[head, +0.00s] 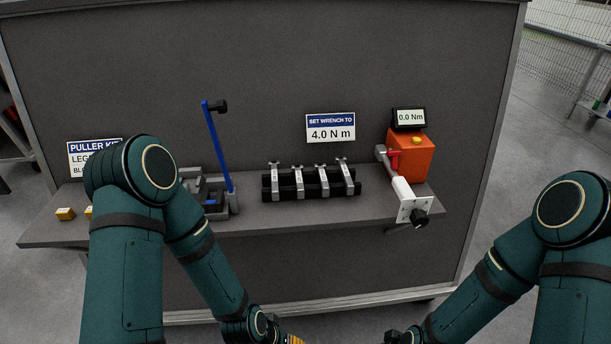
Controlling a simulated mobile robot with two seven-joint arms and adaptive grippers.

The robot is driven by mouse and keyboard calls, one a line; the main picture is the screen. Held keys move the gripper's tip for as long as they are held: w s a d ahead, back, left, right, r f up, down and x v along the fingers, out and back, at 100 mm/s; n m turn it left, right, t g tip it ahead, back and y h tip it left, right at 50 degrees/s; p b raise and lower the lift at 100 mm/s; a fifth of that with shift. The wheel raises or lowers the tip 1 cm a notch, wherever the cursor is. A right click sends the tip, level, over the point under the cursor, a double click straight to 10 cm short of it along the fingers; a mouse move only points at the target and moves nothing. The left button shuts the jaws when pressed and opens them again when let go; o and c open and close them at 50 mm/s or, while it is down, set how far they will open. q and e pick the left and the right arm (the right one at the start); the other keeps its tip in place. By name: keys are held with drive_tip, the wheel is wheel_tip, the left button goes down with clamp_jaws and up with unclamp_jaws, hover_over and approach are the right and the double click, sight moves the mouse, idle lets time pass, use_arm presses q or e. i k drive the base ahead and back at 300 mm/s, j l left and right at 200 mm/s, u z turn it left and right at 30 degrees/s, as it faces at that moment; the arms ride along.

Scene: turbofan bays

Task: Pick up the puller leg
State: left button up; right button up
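Several grey metal bars with cross-shaped tops stand in a row in a black rack (310,193) on the shelf. They may be the puller legs; one of these bars (323,181) stands right of the rack's middle. A puller kit sign (84,147) at the left of the shelf is partly hidden by my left arm. Both my forearms run down to the bottom edge of the head view, in front of and below the shelf. The fingers of both grippers are cut off by that edge. A small yellow-orange part shows beside my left wrist; I cannot tell what it is.
A grey fixture (210,190) with a blue lever (217,150) stands left of the rack. An orange box (411,155) with a display and a white handle device (411,206) stands at the right. Yellow blocks (65,214) lie at the left. The shelf's front strip (310,216) is clear.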

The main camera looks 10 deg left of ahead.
sight(341, 162)
drive_tip(key=u, duration=1.1)
drive_tip(key=i+l+u, duration=0.15)
drive_tip(key=l, duration=0.35)
drive_tip(key=l+u, duration=0.2)
drive_tip(key=l, duration=0.25)
